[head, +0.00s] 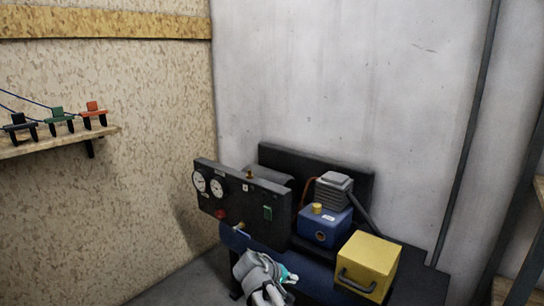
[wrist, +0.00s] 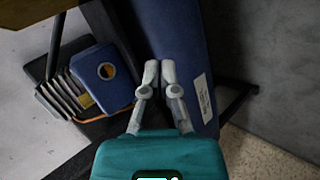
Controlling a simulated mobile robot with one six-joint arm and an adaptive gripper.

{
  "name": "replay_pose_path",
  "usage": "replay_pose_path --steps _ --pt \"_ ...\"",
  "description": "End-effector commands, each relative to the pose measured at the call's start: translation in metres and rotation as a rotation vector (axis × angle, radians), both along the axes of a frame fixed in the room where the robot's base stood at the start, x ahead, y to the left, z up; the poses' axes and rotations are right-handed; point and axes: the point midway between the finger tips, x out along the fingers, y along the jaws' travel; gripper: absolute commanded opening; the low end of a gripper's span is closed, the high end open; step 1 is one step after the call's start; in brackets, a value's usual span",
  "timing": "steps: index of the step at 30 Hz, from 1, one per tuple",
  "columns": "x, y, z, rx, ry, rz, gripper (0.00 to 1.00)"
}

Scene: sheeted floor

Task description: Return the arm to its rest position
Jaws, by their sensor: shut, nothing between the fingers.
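My gripper (head: 268,290) shows at the bottom middle of the head view, pale grey with a bit of teal, in front of the machine with the gauge panel (head: 245,188). In the wrist view my gripper (wrist: 160,72) has its two grey fingers close together with nothing between them. Behind the fingers lies a long blue tank (wrist: 172,30) with a white label. The fingers overlap the tank in the picture; whether they touch it I cannot tell. The rest of my arm is mostly out of view.
A blue pump (head: 325,225) with a grey finned motor (head: 334,188) and a yellow box (head: 367,264) with a handle sit on the machine. A wooden shelf (head: 60,140) with clamps is on the left wall. Another rack (head: 520,265) stands at right. Some bare floor shows at lower left.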

Motion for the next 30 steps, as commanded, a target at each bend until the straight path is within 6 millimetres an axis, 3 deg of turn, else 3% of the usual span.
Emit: replay_pose_path --steps 3,12,18,30 --pt "-0.020 -0.031 -0.017 0.112 0.057 -0.079 0.00" --pt "-0.068 -0.081 -0.051 0.413 0.179 -0.257 0.00" --pt "-0.097 -0.099 -0.063 0.603 0.237 -0.353 0.00" --pt "-0.131 -0.111 -0.068 0.842 0.294 -0.452 0.00"
